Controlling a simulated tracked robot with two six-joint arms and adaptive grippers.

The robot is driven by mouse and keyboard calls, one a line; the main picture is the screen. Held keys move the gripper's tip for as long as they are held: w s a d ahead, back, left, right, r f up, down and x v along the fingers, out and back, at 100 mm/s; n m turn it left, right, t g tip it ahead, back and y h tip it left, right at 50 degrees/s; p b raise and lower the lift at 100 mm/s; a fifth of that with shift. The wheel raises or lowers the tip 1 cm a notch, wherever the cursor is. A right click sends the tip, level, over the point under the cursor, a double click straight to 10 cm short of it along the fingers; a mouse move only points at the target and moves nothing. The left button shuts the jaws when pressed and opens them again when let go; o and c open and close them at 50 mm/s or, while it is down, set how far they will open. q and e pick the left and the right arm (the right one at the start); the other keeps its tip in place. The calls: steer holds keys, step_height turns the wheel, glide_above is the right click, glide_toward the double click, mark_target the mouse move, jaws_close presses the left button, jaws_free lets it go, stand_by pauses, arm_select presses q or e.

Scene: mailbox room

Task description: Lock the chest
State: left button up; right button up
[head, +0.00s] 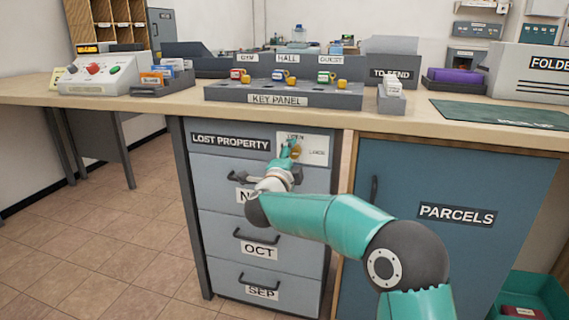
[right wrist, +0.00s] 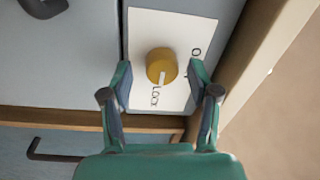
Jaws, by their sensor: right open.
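The chest (head: 261,220) is a blue-grey drawer unit under the counter, with shut drawers and a LOST PROPERTY label. A white plate (head: 318,147) at its top right carries a round yellow knob, which also shows in the right wrist view (right wrist: 161,62). The knob's white mark points to the LOCK lettering; the other lettering is partly hidden. My right gripper (head: 289,152) is at the plate. In the right wrist view its open fingers (right wrist: 161,70) stand either side of the knob, with gaps between. My left gripper is out of view.
A grey KEY PANEL (head: 277,99) with several coloured keys stands on the counter (head: 180,104) above the chest. A blue PARCELS cabinet (head: 455,240) is to the right. Drawer handles (head: 259,240) stick out below my right gripper. Open floor (head: 100,240) lies left.

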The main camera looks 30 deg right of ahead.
steer(key=v, duration=1.1)
steer(key=shift+s+a, duration=0.3)
steer(key=shift+s, duration=0.05)
steer(key=shift+f, duration=0.1)
